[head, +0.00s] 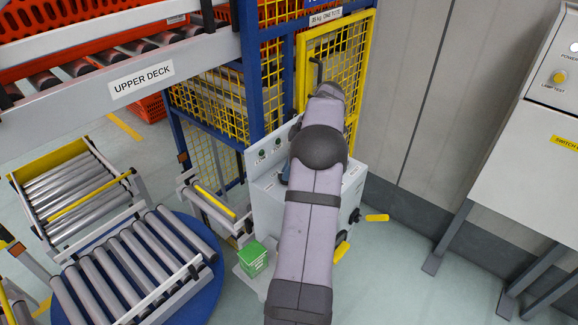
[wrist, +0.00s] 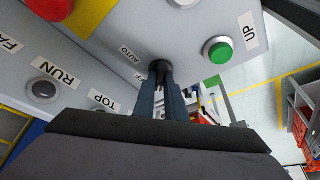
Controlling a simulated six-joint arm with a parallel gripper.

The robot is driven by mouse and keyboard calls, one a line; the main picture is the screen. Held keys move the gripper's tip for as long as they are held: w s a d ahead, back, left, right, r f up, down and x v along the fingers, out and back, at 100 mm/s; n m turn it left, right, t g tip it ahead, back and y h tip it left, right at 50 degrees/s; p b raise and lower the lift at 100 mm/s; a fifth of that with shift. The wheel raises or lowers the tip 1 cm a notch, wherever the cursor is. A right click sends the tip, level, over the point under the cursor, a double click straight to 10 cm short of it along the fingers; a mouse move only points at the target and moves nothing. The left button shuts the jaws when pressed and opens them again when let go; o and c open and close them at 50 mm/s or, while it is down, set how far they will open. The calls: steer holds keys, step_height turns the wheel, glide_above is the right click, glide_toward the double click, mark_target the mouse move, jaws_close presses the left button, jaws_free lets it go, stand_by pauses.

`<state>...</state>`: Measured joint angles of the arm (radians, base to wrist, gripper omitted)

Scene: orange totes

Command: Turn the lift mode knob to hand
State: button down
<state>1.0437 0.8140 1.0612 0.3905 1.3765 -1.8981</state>
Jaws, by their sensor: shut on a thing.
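The lift mode knob (wrist: 160,66) is a small dark knob on the grey control panel, seen in the wrist view. My gripper (wrist: 161,78) is shut on it, with its two dark blue fingers on either side. An AUTO label (wrist: 131,55) is beside the knob, and another label just below it is partly covered by a finger. No HAND label can be read. The knob's pointer is hidden, so I cannot tell its setting. In the head view my arm covers much of the control box (head: 263,190).
A green UP button (wrist: 217,50), a red button (wrist: 50,6) and a RUN lamp (wrist: 43,90) are around the knob. In the head view, a yellow mesh gate (head: 330,50), roller conveyors (head: 130,255) and a green box (head: 252,259) are near the arm.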

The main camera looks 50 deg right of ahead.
steer(key=shift+n, duration=0.3)
steer(key=c, duration=1.8)
jaws_free()
steer(key=v, duration=0.7)
steer(key=shift+b, duration=0.4)
steer(key=shift+d+r, duration=0.1)
steer(key=shift+r, duration=0.05)
